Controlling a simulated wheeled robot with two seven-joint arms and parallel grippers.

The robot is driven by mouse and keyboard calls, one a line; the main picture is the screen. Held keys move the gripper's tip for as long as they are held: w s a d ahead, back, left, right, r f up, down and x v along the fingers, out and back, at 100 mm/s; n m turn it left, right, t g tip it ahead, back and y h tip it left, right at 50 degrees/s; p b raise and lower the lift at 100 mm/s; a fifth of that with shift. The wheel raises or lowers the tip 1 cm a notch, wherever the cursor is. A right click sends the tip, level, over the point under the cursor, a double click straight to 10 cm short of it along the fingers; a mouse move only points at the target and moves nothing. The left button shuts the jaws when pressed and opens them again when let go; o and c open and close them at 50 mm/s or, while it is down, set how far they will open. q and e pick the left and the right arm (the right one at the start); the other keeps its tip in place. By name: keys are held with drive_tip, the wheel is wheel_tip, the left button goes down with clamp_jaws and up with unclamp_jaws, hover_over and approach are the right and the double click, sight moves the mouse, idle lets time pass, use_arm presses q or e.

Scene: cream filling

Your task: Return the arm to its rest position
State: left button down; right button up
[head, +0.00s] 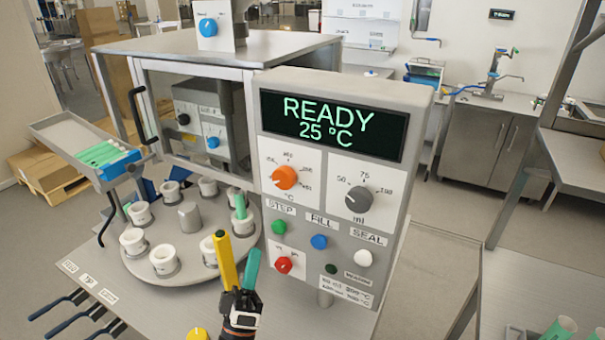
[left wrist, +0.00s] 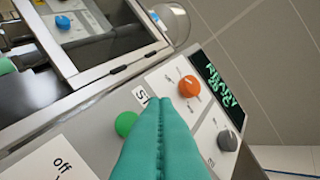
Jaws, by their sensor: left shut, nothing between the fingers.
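My left gripper (head: 254,256) comes up from the bottom of the head view, its teal fingers together and empty, in front of the lower left of the control panel (head: 415,95). A yellow upright bar (head: 226,262) shows just left of the fingers; I cannot tell what it belongs to. In the left wrist view the shut teal fingers (left wrist: 164,105) point at the panel, between the green button (left wrist: 126,124) and the orange knob (left wrist: 189,88). I cannot tell whether they touch the panel. My right gripper is not in view.
The panel display (head: 333,125) reads READY 25 °C. A round carousel (head: 150,268) with several white holders stands left of the gripper, one holding a green tube (head: 240,206). A sloped tray (head: 75,131) with green tubes is at the left.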

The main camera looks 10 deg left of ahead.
use_arm(q)
drive_tip(key=s+d+f+m+g, duration=0.2)
drive_tip(key=s+f+m+g, duration=0.3)
drive_tip(key=f+m+g, duration=0.6)
drive_tip(key=s+a+f+m+g+y, duration=0.1)
drive_tip(key=s+a+f+g+y, duration=0.2)
drive_tip(key=s+g, duration=0.45)
drive_tip(key=s+a+f+m+g+y, duration=0.1)
drive_tip(key=s+a+f+g, duration=0.3)
drive_tip(key=s, duration=0.7)
wheel_tip(320, 180, down, 28)
drive_tip(key=s+r+g+b, duration=0.1)
drive_tip(key=g+b, duration=0.1)
drive_tip(key=b, duration=0.1)
drive_tip(key=s+a+f+g+b, duration=0.1)
drive_tip(key=s+a+f, duration=0.2)
drive_tip(key=s+f, duration=1.4)
wheel_tip(320, 180, down, 2)
drive_tip(key=shift+f+b, duration=0.1)
drive_tip(key=shift+b, duration=0.25)
